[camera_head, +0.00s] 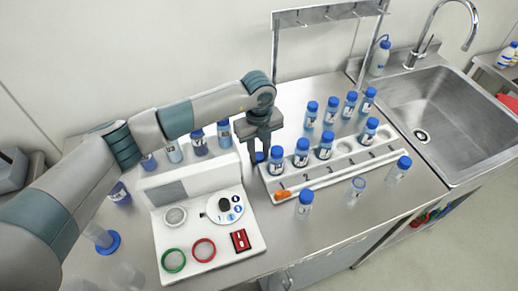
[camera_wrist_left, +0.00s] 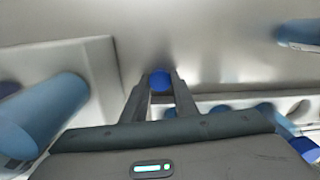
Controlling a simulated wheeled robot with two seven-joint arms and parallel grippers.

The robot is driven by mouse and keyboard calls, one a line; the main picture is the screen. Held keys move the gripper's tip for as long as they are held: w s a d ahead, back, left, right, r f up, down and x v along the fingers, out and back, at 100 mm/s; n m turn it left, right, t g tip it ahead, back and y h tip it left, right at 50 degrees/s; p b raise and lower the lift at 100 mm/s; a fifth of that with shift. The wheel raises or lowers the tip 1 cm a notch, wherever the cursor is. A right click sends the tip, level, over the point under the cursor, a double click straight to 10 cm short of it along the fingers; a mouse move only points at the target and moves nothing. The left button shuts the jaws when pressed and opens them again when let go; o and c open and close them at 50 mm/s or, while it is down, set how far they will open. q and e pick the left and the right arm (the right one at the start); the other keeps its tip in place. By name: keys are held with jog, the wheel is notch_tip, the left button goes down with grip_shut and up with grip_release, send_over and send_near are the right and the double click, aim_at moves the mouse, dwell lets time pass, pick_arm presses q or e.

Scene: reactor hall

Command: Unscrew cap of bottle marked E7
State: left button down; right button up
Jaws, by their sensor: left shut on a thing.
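My left gripper (camera_head: 260,158) is shut with a small blue cap (camera_head: 259,157) between its fingertips. It is just left of the white rack (camera_head: 330,172), beside the first bottle in it. In the left wrist view the round blue cap (camera_wrist_left: 160,79) sits between the two dark fingers; whether a bottle is under it is hidden. Several clear bottles with blue caps and dark labels stand in the rack, such as one at its left end (camera_head: 276,160). The labels are too small to read, so I cannot tell which is E7. My right gripper is not in view.
A white device (camera_head: 222,262) with coloured rings stands left of the rack. Capped bottles stand behind both. An uncapped-looking bottle (camera_head: 355,190) and two capped bottles stand in front of the rack. A sink (camera_head: 440,115) is at right. Bare steel counter (camera_head: 330,235) lies in front.

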aim_at(259, 156)
pick_arm(q)
jog(key=shift+f, duration=0.2)
jog(key=c, duration=1.4)
grip_release()
jog(key=shift+r, duration=0.15)
jog(key=shift+r, duration=0.45)
notch_tip(259, 156, up, 11)
jog(key=b, duration=0.4)
jog(key=shift+r, duration=0.15)
